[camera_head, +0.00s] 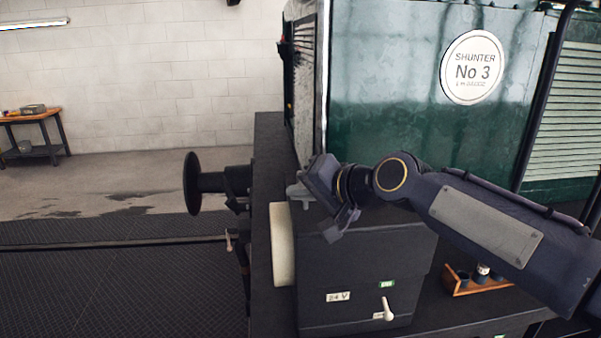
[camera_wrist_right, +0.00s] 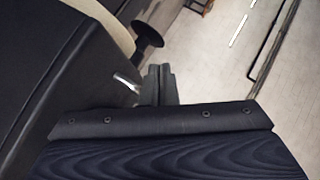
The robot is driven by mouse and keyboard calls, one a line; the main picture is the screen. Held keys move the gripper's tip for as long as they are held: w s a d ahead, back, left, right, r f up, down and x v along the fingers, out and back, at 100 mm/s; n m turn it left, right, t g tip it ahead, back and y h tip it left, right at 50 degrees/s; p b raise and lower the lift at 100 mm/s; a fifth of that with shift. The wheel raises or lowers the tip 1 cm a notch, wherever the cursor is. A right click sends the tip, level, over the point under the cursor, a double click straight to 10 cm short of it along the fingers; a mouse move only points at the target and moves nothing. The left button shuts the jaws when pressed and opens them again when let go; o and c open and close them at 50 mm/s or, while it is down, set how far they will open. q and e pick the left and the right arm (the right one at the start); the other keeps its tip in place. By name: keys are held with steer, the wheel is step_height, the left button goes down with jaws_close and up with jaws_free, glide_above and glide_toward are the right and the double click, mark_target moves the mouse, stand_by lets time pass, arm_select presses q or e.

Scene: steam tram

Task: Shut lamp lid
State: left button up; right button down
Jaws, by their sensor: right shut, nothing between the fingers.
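A black box-shaped lamp housing (camera_head: 366,270) marked "24 V" stands on the dark running board of the tram. A thick cream round piece (camera_head: 282,245) sits upright at its left end. It also shows in the right wrist view (camera_wrist_right: 108,22). I cannot tell for certain which part is the lid. My right gripper (camera_head: 297,191) is shut and empty at the top left of the housing, just above the cream piece. Its closed fingertips show in the right wrist view (camera_wrist_right: 160,72). I cannot tell whether they touch anything. My left gripper is not in view.
A small white lever (camera_head: 387,308) is on the housing's front. A wooden tray (camera_head: 462,288) with small cups stands to its right. A black buffer (camera_head: 193,183) sticks out left. The green tram wall (camera_head: 420,110) rises behind. The floor at left is open.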

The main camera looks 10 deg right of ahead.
mark_target(298, 221)
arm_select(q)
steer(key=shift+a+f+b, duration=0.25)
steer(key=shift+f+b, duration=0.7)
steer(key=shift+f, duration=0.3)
arm_select(e)
steer(key=shift+a+f, duration=0.15)
steer(key=shift+f, duration=0.85)
steer(key=shift+a+f, duration=0.15)
steer(key=shift+f, duration=0.8)
